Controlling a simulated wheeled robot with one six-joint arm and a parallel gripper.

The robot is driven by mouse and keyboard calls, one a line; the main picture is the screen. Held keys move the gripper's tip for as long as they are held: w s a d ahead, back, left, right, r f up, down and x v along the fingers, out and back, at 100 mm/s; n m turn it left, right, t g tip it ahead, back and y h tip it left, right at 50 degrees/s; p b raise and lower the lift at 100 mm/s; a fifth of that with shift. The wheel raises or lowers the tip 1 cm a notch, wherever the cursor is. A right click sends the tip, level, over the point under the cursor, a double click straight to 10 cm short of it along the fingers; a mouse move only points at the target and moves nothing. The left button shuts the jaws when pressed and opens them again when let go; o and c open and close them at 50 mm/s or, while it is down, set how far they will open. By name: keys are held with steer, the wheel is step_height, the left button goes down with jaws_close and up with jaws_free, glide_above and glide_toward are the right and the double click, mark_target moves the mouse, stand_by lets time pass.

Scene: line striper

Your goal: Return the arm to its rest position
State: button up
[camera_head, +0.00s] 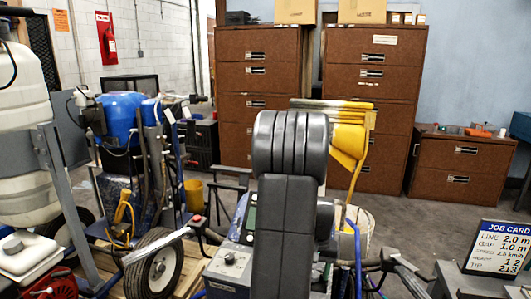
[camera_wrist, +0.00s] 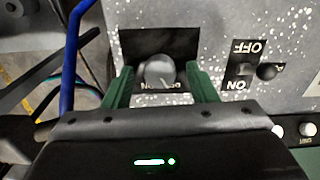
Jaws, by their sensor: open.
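In the wrist view my gripper (camera_wrist: 159,74) is open, with one green finger on each side of a round grey knob (camera_wrist: 160,70). The knob sits on a black plate with a partly hidden, upside-down label on the speckled grey panel (camera_wrist: 215,20). I cannot tell whether the fingers touch the knob. In the head view my dark arm (camera_head: 287,215) stands bent up in the middle, in front of the machine. My gripper is hidden there.
An OFF/ON switch (camera_wrist: 268,71) is right of the knob. A blue tube (camera_wrist: 70,70) runs close on the left. In the head view, a control box (camera_head: 228,268), a job card (camera_head: 500,248) and a blue-tank machine (camera_head: 123,115) stand around my arm. Brown cabinets (camera_head: 375,75) are behind.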

steer(key=m, duration=0.4)
steer(key=shift+b, duration=0.3)
steer(key=m, duration=0.3)
steer(key=shift+m+b, duration=0.35)
steer(key=shift+m, duration=0.05)
step_height(320, 180, up, 7)
steer(key=shift+r+p, duration=0.2)
steer(key=shift+p, duration=0.2)
steer(key=shift+r, duration=0.1)
